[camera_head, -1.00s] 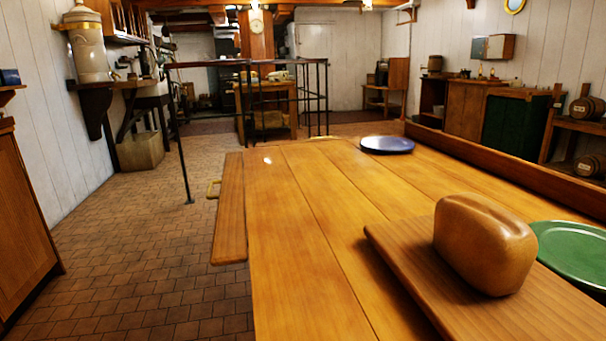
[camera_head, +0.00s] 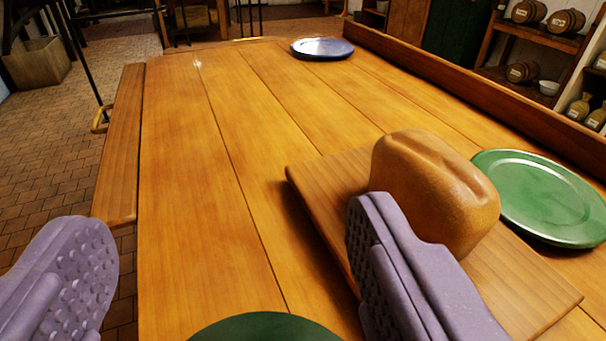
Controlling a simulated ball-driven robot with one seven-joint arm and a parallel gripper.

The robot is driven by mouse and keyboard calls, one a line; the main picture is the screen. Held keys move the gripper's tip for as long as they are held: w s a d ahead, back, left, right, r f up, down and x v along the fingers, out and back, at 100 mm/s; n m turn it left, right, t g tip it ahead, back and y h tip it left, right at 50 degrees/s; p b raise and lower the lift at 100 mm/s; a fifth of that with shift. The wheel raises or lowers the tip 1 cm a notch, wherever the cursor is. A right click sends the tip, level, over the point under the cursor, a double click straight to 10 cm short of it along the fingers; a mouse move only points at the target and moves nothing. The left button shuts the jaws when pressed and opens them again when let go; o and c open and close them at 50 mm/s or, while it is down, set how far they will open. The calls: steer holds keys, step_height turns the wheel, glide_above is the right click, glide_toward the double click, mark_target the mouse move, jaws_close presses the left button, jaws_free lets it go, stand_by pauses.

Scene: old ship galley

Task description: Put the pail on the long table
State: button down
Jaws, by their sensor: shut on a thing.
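My gripper (camera_head: 232,240) shows as two purple, studded fingers at the bottom left and bottom centre, set wide apart. It is shut on a wide thing, which I take to be the pail (camera_head: 265,329). Only a dark green rounded top edge of that thing shows between the fingers at the bottom edge of the picture. The rest is cut off, so its shape and whether it touches the table are hidden. The long table (camera_head: 215,130) of orange-brown planks stretches away beneath and ahead of my gripper.
A brown loaf (camera_head: 430,190) sits on a wooden board (camera_head: 325,190), partly behind the right finger. A green plate (camera_head: 540,195) lies to its right, a blue plate (camera_head: 322,47) at the far end. A bench (camera_head: 120,140) runs along the left. The table's left and middle planks are clear.

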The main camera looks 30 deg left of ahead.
mark_target(279, 309)
steer(key=shift+w+a+f+b, duration=0.1)
steer(key=shift+w+a+b, duration=0.15)
steer(key=shift+w, duration=0.55)
steer(key=shift+w+a+b, duration=0.1)
steer(key=shift+w+a, duration=0.2)
steer(key=shift+w, duration=0.5)
steer(key=shift+w+f+b, duration=0.1)
steer(key=shift+f+b, duration=0.9)
steer(key=shift+f, duration=0.85)
